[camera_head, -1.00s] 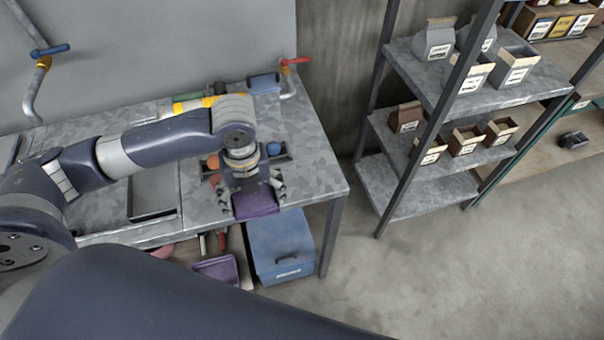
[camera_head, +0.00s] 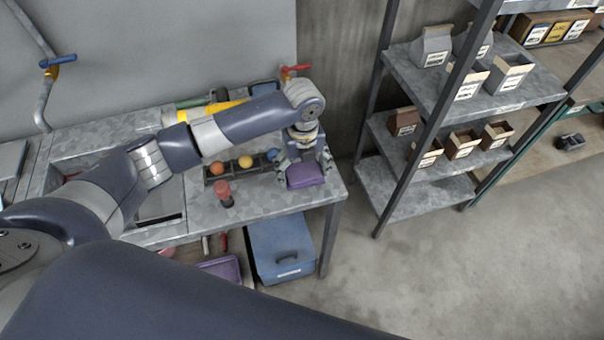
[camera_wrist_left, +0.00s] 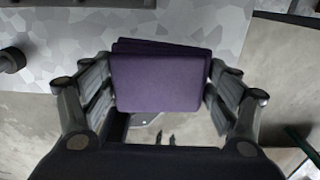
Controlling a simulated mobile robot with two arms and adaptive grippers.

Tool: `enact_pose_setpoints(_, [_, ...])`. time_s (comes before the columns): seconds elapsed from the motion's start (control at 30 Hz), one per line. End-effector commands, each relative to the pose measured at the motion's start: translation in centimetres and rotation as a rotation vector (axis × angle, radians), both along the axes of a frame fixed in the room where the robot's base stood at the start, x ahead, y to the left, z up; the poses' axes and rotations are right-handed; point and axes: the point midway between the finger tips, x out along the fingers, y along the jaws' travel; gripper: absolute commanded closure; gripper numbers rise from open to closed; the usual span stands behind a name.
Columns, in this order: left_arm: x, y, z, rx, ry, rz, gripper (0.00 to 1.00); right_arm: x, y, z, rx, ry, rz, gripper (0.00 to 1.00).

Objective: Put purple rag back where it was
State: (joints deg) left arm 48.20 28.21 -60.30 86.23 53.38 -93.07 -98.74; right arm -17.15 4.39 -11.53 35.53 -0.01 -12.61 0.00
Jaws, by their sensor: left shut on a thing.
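The purple rag (camera_head: 305,175) is a folded purple block near the right end of the grey workbench (camera_head: 255,203). My left gripper (camera_head: 303,168) is shut on it, with a finger on each side. In the left wrist view, the purple rag (camera_wrist_left: 160,80) sits between the two fingers of my left gripper (camera_wrist_left: 160,88), with the bench top behind it. I cannot tell whether the rag touches the bench. My right gripper is not in view.
A dark tray with orange (camera_head: 217,167), yellow (camera_head: 245,161) and blue balls stands left of the rag. A red-topped object (camera_head: 223,192) stands before it. A blue box (camera_head: 283,250) is under the bench. Shelves with small boxes (camera_head: 462,145) stand right. A sink is partly hidden by my arm.

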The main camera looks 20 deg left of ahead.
Motion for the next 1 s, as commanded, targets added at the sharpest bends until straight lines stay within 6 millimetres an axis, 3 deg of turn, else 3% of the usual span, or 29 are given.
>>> enact_pose_setpoints(0.2, [-0.3,0.1,-2.6,0.003,0.007,0.000,0.41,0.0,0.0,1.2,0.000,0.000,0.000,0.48])
enact_pose_setpoints(0.57, [-0.3,0.1,-3.1,0.003,0.006,-0.001,0.41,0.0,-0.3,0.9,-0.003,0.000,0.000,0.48])
enact_pose_setpoints(0.6, [-0.3,0.2,-3.0,0.003,0.006,-0.001,0.12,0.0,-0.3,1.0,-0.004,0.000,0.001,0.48])
enact_pose_setpoints(0.67, [-0.3,0.1,-3.0,0.003,0.006,-0.001,0.00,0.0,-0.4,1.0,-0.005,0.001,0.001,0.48])
enact_pose_setpoints(1.0, [-0.3,0.1,-3.0,0.003,0.006,-0.001,0.00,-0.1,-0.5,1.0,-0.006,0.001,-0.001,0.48])
